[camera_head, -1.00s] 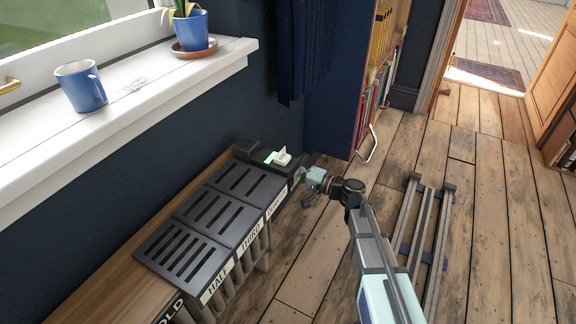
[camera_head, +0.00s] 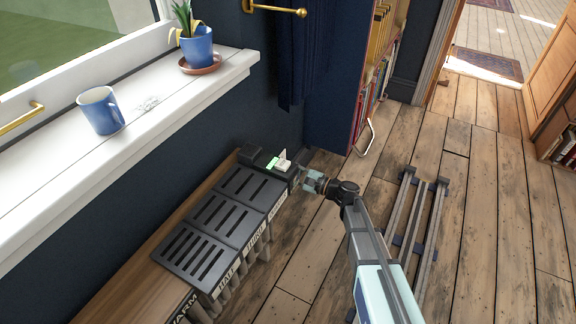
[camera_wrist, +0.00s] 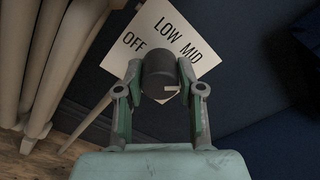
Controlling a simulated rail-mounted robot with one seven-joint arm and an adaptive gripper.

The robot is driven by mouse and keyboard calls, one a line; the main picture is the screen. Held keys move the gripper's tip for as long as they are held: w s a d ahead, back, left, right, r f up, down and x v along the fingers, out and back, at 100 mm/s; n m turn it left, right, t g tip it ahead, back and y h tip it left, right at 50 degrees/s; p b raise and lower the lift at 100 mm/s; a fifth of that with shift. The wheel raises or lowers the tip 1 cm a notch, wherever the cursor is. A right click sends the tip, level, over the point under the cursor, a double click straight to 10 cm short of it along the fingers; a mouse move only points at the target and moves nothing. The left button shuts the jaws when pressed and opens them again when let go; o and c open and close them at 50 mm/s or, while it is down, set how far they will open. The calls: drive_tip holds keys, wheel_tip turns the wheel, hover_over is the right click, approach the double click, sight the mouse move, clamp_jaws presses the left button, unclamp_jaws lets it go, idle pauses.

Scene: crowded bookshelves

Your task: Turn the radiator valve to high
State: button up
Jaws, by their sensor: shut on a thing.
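The radiator valve is a dark round knob (camera_wrist: 160,70) in the wrist view, with a small white mark on its lower right. Behind it is a white plate (camera_wrist: 150,28) reading OFF, LOW and MID. No HIGH mark is readable; the knob and my right finger cover part of the plate. My gripper (camera_wrist: 160,90) is shut on the knob, one finger on each side. In the head view my gripper (camera_head: 302,176) is at the far end of the radiator, and the knob itself is too small to make out.
The radiator's dark slotted covers (camera_head: 222,215) run along the wall. A white sill (camera_head: 45,190) above holds a blue mug (camera_head: 101,111) and a potted plant (camera_head: 196,48). A bookshelf (camera_head: 372,95) stands beyond the gripper. A slatted metal rack (camera_head: 408,220) lies on the floor at right.

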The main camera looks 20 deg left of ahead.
drive_tip(key=m+p, duration=0.1)
drive_tip(key=m, duration=0.1)
drive_tip(key=m+p, duration=0.1)
drive_tip(key=p, duration=0.1)
drive_tip(key=m+p, duration=0.2)
drive_tip(key=shift+r+m, duration=0.25)
drive_tip(key=shift+m, duration=0.05)
drive_tip(key=m+p, duration=0.3)
drive_tip(key=shift+f, duration=0.15)
drive_tip(key=shift+m+p, duration=0.3)
drive_tip(key=shift+p, duration=0.05)
drive_tip(key=o, duration=1.1)
drive_tip(key=shift+o, duration=0.2)
drive_tip(key=shift+f, duration=0.1)
drive_tip(key=s+d, duration=0.2)
drive_tip(key=d, duration=0.9)
drive_tip(key=shift+d, duration=0.4)
